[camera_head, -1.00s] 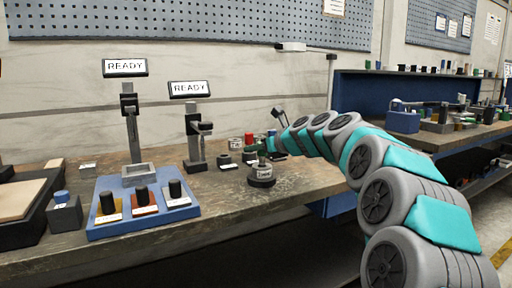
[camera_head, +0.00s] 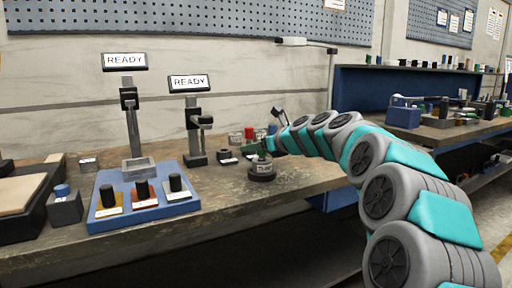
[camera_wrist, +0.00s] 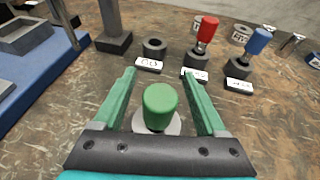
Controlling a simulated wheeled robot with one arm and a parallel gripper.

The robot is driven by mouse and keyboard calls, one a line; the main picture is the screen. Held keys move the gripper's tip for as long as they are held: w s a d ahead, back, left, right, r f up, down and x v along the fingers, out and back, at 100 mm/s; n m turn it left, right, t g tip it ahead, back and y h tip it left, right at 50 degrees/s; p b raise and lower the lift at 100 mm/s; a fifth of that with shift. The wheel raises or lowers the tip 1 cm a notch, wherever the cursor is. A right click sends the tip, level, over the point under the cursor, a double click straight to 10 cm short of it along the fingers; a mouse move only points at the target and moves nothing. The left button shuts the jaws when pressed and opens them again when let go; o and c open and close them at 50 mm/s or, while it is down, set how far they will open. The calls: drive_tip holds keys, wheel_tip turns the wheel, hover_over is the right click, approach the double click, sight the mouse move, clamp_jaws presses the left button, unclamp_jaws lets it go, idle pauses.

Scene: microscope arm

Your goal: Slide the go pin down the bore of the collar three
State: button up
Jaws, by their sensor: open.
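A green-topped pin, probably the go pin (camera_wrist: 160,105), stands upright between the fingers of my gripper (camera_wrist: 168,103). My gripper is open, with a gap on both sides of the green handle. The pin's lower part is hidden, with a pale round base (camera_wrist: 140,123) below it. Three dark collars with white labels stand beyond: an empty one (camera_wrist: 154,47), one below a red-handled pin (camera_wrist: 206,32), and one below a blue-handled pin (camera_wrist: 257,42). I cannot read which is collar three. In the head view, my gripper (camera_head: 268,146) is at the dark round stand (camera_head: 262,171).
A blue tray (camera_head: 145,215) with several black-knobbed pieces lies at the left. Two posts with READY screens (camera_head: 125,62) (camera_head: 188,82) stand behind. Several white-labelled cans (camera_wrist: 240,34) stand at the back right.

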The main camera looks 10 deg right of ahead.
drive_tip(key=v, duration=0.7)
drive_tip(key=shift+s+d, duration=0.15)
drive_tip(key=shift+s, duration=0.2)
drive_tip(key=shift+r, duration=0.15)
idle(0.5)
